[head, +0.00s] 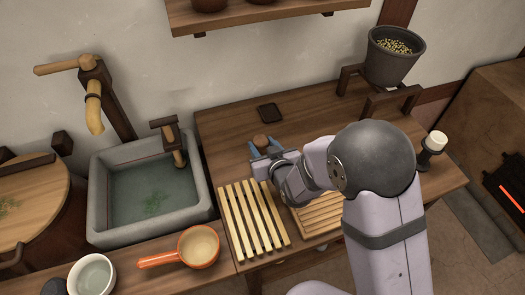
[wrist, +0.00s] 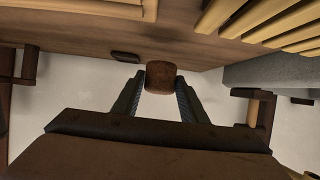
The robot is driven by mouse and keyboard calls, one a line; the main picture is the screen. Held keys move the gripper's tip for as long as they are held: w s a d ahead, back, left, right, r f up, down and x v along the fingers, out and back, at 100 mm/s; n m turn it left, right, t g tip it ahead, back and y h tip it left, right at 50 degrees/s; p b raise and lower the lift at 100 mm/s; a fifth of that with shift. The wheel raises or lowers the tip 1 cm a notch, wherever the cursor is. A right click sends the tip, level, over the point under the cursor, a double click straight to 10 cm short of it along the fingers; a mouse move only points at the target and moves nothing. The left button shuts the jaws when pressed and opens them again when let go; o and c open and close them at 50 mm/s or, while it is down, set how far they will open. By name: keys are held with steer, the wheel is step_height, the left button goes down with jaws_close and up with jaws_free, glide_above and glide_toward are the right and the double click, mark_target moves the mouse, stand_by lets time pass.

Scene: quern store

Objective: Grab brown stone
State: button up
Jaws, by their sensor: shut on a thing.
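The brown stone (head: 262,141) is a small, rounded, brown block over the middle of the wooden table. In the wrist view the brown stone (wrist: 160,73) shows a reddish-brown, speckled side between the two fingertips. My gripper (head: 265,149) is shut on it, one finger on each side. The wrist view shows both fingers of my gripper (wrist: 160,90) against its sides. I cannot tell whether the stone touches the table or hangs just above it.
A small dark square plate (head: 270,113) lies behind the stone on the table (head: 225,135). Slatted racks (head: 255,222) lie in front. A stone sink (head: 105,232) with water stands left, near an orange pan (head: 187,262). A grain-filled pot (head: 393,68) stands back right, a white-topped object (head: 438,139) right.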

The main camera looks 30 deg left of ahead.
mark_target(263, 143)
steer(key=shift+r, duration=3.15)
